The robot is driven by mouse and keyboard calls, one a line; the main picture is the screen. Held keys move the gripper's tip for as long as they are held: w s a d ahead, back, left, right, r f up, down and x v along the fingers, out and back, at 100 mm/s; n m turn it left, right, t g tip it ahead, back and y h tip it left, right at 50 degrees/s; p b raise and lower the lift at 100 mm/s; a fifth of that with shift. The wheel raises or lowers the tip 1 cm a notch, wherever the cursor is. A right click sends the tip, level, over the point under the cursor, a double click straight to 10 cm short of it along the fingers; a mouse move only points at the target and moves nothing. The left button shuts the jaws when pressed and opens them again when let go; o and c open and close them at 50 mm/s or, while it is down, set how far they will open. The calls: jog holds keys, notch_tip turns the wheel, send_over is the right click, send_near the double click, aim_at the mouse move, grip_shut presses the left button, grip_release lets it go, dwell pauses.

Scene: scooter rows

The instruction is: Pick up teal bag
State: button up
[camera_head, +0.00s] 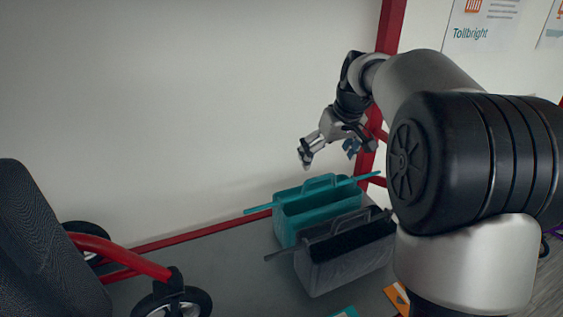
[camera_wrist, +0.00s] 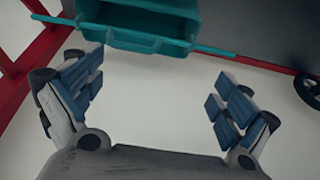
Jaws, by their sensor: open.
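The teal bag (camera_head: 309,218) is an open-topped bag with a raised handle and a thin teal bar sticking out at each side. It stands upright on the grey floor behind a similar dark grey bag. My gripper (camera_head: 331,153) is above the teal bag, open and empty, with a clear gap between them. In the wrist view the teal bag (camera_wrist: 146,42) is at the top, beyond the two spread blue-padded fingers (camera_wrist: 156,103). Part of the bag is cut off by the top edge there.
The dark grey bag (camera_head: 338,268) stands close in front of the teal one, with its own bar. A red-framed wheeled scooter (camera_head: 120,258) is at the left. A red post (camera_head: 391,28) and low red rail (camera_head: 200,232) run along the white wall behind.

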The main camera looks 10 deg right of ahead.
jog(key=w+d+p, duration=0.2)
jog(key=w+d, duration=0.2)
jog(key=w, duration=0.1)
jog(key=p, duration=0.2)
send_near(321, 176)
jog(key=x, duration=0.5)
jog(key=shift+w+a+f, duration=0.15)
jog(key=shift+a+f, duration=0.05)
jog(key=shift+a, duration=0.15)
jog(key=x, duration=0.5)
jog(key=shift+d+f+p, duration=0.15)
jog(key=shift+d+p, duration=0.15)
jog(key=shift+c, duration=0.4)
jog(key=c, duration=1.3)
jog(key=shift+c, duration=0.5)
jog(key=shift+r, duration=0.2)
